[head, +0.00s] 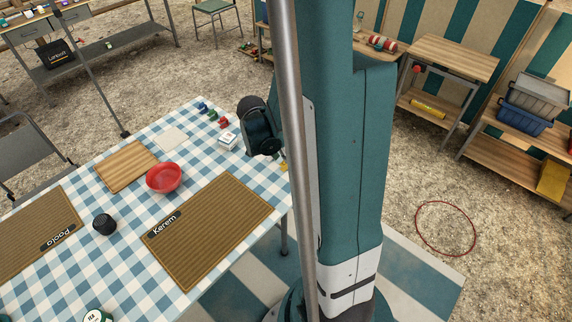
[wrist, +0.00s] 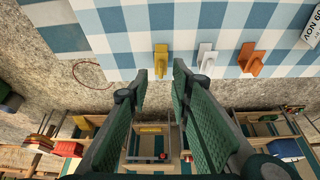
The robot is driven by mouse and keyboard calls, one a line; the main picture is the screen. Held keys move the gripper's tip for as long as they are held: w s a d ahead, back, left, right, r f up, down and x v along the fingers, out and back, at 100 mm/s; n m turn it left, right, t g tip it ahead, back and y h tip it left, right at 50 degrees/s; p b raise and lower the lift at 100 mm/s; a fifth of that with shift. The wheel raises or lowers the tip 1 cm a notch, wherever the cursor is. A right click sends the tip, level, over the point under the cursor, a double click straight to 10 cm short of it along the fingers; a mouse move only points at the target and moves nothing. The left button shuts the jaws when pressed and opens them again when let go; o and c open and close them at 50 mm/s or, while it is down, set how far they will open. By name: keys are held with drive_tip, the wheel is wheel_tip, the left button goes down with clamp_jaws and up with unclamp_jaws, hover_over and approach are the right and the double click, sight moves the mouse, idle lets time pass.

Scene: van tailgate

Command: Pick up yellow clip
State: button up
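The yellow clip (wrist: 161,60) lies on the blue and white checked tablecloth (wrist: 135,20), close to the table edge, in the wrist view. A small yellow part of it (head: 284,166) shows at the table edge in the head view, mostly hidden by my arm. My gripper (wrist: 160,82) is open, with its two fingers apart and nothing between them. In the wrist view the clip appears just beyond the gap between the fingertips. I cannot tell the exact distance. A white clip (wrist: 207,57) and an orange clip (wrist: 251,62) lie to its right.
A white date block (head: 228,141), a red bowl (head: 164,177), a wooden board (head: 127,167) and the "Kerem" placemat (head: 208,232) are on the table. Small coloured items (head: 212,115) sit at its far edge. Cloth around the clips is clear.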

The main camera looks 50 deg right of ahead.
sight(285, 164)
drive_tip(key=shift+f, duration=0.15)
drive_tip(key=shift+b+x, duration=0.95)
drive_tip(key=shift+x, duration=1.6)
drive_tip(key=shift+w+d, duration=0.1)
drive_tip(key=c, duration=0.5)
